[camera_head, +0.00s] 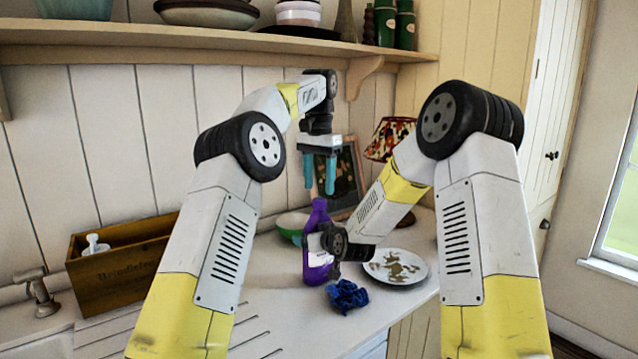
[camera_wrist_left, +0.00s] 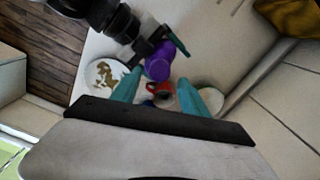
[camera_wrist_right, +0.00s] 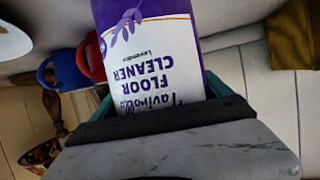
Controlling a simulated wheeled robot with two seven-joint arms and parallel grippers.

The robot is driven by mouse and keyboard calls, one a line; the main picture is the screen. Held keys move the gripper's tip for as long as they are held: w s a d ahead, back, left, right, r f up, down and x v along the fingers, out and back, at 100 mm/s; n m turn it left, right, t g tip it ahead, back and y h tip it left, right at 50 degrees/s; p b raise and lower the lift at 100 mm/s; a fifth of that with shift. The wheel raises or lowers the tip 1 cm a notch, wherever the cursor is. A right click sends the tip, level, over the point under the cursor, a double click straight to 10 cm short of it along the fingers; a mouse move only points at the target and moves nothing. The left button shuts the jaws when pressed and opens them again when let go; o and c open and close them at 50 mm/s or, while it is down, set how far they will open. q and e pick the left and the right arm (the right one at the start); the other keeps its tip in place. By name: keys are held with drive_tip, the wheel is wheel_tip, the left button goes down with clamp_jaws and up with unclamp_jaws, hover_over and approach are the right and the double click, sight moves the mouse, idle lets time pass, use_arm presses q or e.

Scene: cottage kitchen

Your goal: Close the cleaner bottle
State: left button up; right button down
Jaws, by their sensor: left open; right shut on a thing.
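The purple cleaner bottle (camera_head: 318,272) stands upright on the counter. Its white "Floor Cleaner" label (camera_wrist_right: 155,70) shows upside down in the right wrist view. My right gripper (camera_head: 322,248) is shut on the bottle's body from the right. My left gripper (camera_head: 320,190) points down above the bottle's top, open, with its teal fingers apart. In the left wrist view the bottle (camera_wrist_left: 158,66) lies beyond the fingertips, and nothing is clearly held between them. I cannot tell whether a cap sits on the bottle's neck.
A stained plate (camera_head: 410,279), a crumpled blue cloth (camera_head: 347,297) and a green bowl (camera_head: 290,224) are near the bottle. A red mug (camera_wrist_right: 95,57) and a blue mug (camera_wrist_right: 66,72) stand behind it. A wooden box (camera_head: 112,278) is at left. A shelf (camera_head: 200,40) hangs above.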

sight(319, 199)
use_arm(q)
drive_tip(key=r+n, duration=0.2)
drive_tip(key=n, duration=0.1)
drive_tip(key=shift+w+d+r, duration=0.1)
drive_tip(key=shift+d+r, duration=0.05)
drive_tip(key=shift+d, duration=0.05)
drive_tip(key=shift+a+r+n, duration=0.1)
drive_tip(key=shift+r+n, duration=0.2)
drive_tip(key=shift+n, duration=0.35)
drive_tip(key=shift+a+r+n, duration=0.1)
drive_tip(key=shift+r+n, duration=0.15)
drive_tip(key=shift+n, duration=0.4)
drive_tip(key=shift+f, duration=0.1)
drive_tip(key=shift+f, duration=3.9)
clamp_jaws()
drive_tip(key=shift+o, duration=0.8)
unclamp_jaws()
